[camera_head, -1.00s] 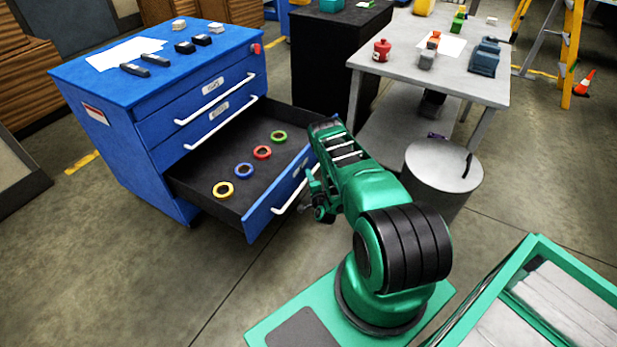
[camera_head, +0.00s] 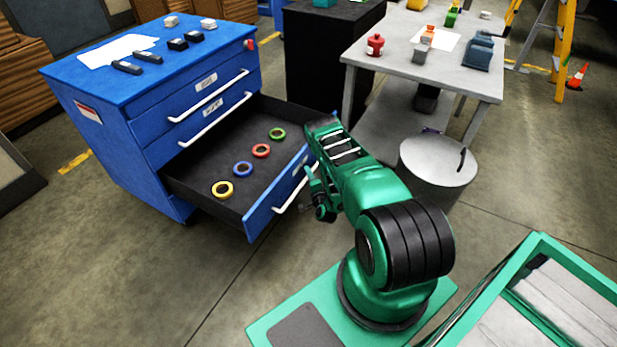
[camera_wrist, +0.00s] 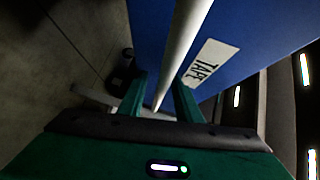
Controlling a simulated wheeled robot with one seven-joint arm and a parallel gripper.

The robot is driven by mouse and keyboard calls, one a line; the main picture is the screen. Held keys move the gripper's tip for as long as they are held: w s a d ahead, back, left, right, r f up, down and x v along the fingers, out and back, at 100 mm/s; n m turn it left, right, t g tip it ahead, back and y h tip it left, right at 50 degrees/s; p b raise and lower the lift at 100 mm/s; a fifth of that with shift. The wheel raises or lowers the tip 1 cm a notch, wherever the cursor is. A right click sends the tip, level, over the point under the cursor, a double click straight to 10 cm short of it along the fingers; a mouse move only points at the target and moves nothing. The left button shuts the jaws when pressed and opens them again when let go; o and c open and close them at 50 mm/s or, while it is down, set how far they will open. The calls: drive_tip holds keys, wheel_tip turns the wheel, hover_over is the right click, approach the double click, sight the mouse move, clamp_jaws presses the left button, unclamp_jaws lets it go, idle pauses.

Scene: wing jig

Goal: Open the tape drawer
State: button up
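The tape drawer (camera_head: 262,219) is the lowest drawer of the blue cabinet and stands pulled well out. Its bar handle (camera_head: 283,205) runs along the blue front. In the wrist view the handle (camera_wrist: 184,35) passes between my green fingers, beside a white label reading TAPE (camera_wrist: 208,62). My gripper (camera_head: 313,198) is at the drawer front, with the fingers (camera_wrist: 160,100) closed around the handle; the exact contact is dark. Yellow, blue, red and green tape rolls (camera_head: 222,190) lie in a row inside the drawer. My arm hides the drawer's right end.
The cabinet's two upper drawers (camera_head: 195,95) are shut. A grey bin (camera_head: 438,165) stands right of my arm, near a grey table (camera_head: 400,65). A green-rimmed crate (camera_head: 540,245) is at the lower right. The floor (camera_head: 130,275) before the cabinet is clear.

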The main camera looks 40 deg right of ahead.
drive_tip(key=v, duration=1)
drive_tip(key=shift+s+a, duration=0.2)
drive_tip(key=shift+s, duration=0.1)
drive_tip(key=shift+r, duration=0.1)
